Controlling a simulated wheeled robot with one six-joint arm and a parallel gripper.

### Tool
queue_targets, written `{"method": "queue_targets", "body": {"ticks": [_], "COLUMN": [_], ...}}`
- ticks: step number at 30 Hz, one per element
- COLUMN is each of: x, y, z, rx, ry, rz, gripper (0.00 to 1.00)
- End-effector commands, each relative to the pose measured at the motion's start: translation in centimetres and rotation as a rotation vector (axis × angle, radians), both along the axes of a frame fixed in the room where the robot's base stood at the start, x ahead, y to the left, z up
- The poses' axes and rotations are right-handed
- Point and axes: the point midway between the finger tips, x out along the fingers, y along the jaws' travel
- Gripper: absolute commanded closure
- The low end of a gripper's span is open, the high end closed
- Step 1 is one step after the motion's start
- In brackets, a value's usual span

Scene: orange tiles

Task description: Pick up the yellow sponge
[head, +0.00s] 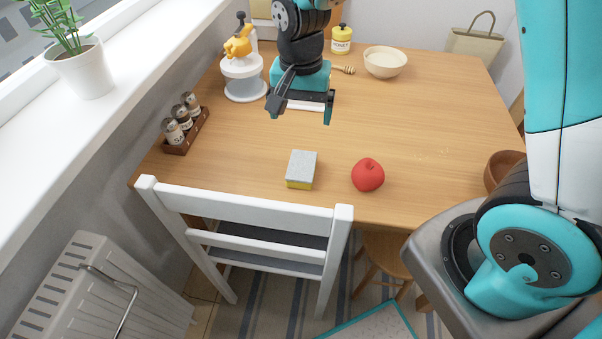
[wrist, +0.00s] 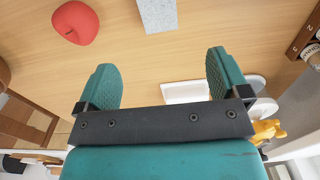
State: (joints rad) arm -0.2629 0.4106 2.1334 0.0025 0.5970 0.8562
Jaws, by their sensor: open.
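The yellow sponge (head: 300,170) lies on the wooden table near its front edge. It has a grey top layer and a yellow lower layer. In the wrist view the sponge (wrist: 157,14) shows its grey top at the upper edge of the picture, partly cut off. My gripper (head: 299,117) is above the table, farther back than the sponge and apart from it.
A red apple (head: 368,175) lies right of the sponge. A spice rack (head: 187,135) stands at the left table edge. A white chair (head: 250,212) stands at the front. A cream bowl (head: 385,62) and honey jar (head: 341,40) are at the back.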

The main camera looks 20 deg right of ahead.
Motion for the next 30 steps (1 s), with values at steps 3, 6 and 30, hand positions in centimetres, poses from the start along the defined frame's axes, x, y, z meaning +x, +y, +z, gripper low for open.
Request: {"method": "queue_targets", "body": {"ticks": [3,6,30], "x": [-0.2,-0.2,-0.3], "y": [0.0,0.0,-0.2], "z": [-2.9,-5.2,-15.2], "rx": [-0.001,-0.001,0.002], "ry": [0.007,0.008,0.002], "rz": [0.002,0.003,0.006], "gripper": [0.06,0.06,0.06]}}
